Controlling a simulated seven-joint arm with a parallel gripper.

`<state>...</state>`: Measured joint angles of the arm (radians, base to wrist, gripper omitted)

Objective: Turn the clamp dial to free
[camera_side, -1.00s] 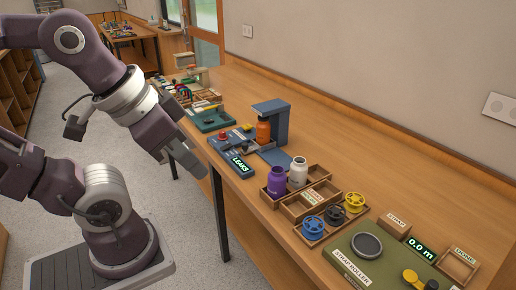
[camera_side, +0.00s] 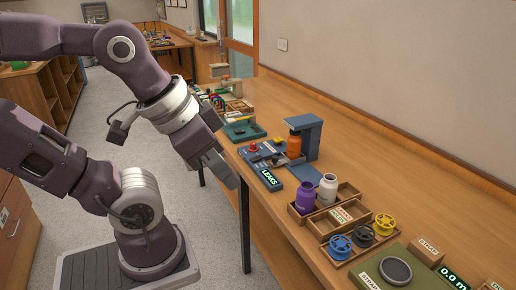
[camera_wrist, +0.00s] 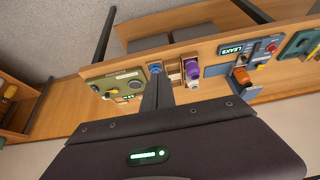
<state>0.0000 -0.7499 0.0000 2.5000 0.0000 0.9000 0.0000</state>
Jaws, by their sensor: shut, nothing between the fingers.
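I cannot make out a dial marked as the clamp dial in either view. The blue-grey leak tester (camera_side: 268,178), with its LEAKS display, stands on the bench with a red knob (camera_side: 253,148). An orange bottle (camera_side: 294,146) stands under its blue-grey post (camera_side: 315,138). In the wrist view the same tester (camera_wrist: 255,48) is at the upper right and its red knob (camera_wrist: 271,49) shows. My gripper (camera_side: 233,182) is shut and empty, pointing down by the bench's front edge, left of the tester. In the wrist view its fingers (camera_wrist: 157,92) are together.
A green strap station (camera_side: 395,270) is at the front right. A green tray (camera_side: 243,130) lies beyond the tester. The bench's back strip is clear.

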